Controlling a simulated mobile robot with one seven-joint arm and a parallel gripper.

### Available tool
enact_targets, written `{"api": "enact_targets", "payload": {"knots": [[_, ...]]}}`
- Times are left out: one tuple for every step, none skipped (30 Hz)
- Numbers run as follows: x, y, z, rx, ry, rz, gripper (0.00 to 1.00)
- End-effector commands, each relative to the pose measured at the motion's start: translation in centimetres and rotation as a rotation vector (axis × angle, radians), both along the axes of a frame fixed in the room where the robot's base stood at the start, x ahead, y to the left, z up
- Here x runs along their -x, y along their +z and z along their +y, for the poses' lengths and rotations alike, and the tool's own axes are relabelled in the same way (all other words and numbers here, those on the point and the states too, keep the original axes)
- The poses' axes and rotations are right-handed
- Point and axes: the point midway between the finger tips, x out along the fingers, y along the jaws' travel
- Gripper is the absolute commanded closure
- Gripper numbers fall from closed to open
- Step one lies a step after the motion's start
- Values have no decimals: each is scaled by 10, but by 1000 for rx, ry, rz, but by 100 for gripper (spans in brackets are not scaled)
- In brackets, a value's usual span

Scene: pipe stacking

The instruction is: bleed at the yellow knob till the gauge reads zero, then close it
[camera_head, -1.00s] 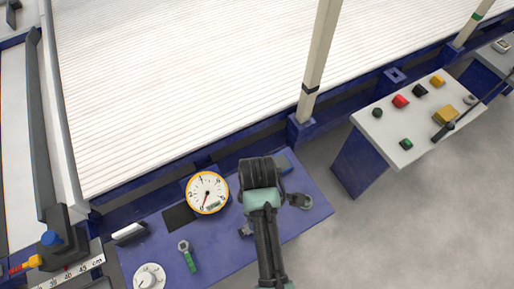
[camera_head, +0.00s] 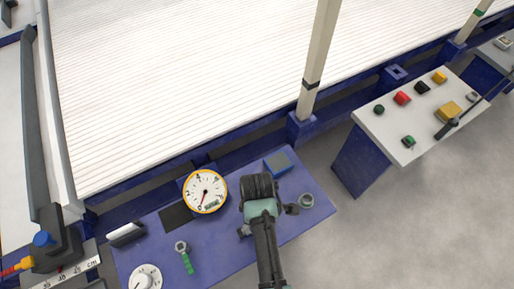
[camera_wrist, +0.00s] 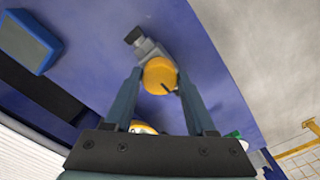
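The yellow knob (camera_wrist: 158,78) sits on a grey valve fitting (camera_wrist: 146,47) in the wrist view, between my two fingertips. My gripper (camera_wrist: 160,70) has a finger along each side of it, apparently touching, with no clear gap. A dark mark shows on the knob's face. In the head view my wrist hides the knob. The gauge (camera_head: 206,191) is a white dial with a yellow rim, left of my wrist. Its needle points to the lower left; the figures are too small to read surely. Part of its rim shows in the wrist view (camera_wrist: 143,127).
The blue bench (camera_head: 225,240) also carries a green-handled tool (camera_head: 187,262), a white dial (camera_head: 146,279), a blue box (camera_head: 278,163) and a round grey fitting (camera_head: 306,200). A button panel (camera_head: 385,130) stands to the right. Grey floor is open at the lower right.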

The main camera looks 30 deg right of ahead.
Motion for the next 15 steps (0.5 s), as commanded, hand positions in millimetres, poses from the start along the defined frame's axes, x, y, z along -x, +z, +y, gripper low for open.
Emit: {"api": "enact_targets", "payload": {"knots": [[0,0,0,0,0,0,55],[0,0,0,0,0,0,61],[0,0,0,0,0,0,68],[0,0,0,0,0,0,73],[0,0,0,0,0,0,79],[0,0,0,0,0,0,86],[0,0,0,0,0,0,91],[0,0,0,0,0,0,97],[0,0,0,0,0,0,100],[0,0,0,-1,0,1,100],[0,0,0,-1,0,1,100],[0,0,0,-1,-1,1,100],[0,0,0,-1,-3,1,100],[0,1,0,-1,-5,1,100],[0,1,0,-1,-10,1,100]]}}
